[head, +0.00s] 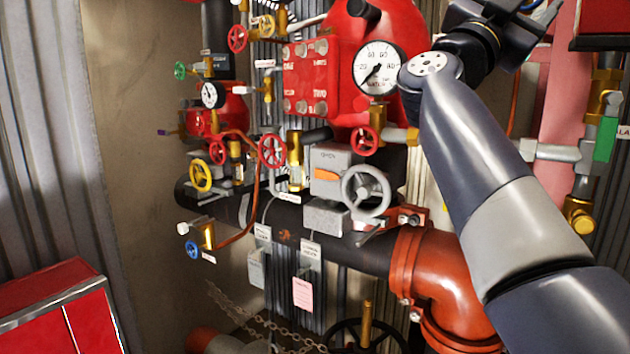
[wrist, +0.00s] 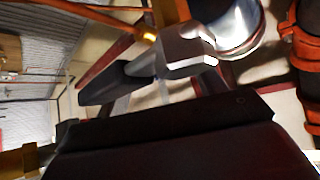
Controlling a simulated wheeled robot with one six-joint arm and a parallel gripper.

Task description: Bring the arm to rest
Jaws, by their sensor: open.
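My arm rises from the lower right of the head view and bends at an elbow-like joint in front of the red valve body (head: 400,20). My gripper (head: 520,22) is at the top right, partly cut off by the frame's top edge. It is open, and I see nothing held in it. In the wrist view, a large dark shape fills the bottom, and a grey and black part crosses the middle; I cannot tell whether both belong to my gripper.
A white-faced gauge (head: 378,68) is close beside my arm. A grey handwheel (head: 366,191), a red handwheel (head: 272,150) and a yellow handwheel (head: 201,176) stand left of it. An orange-red pipe (head: 440,270) is below. A red cabinet (head: 60,305) stands lower left.

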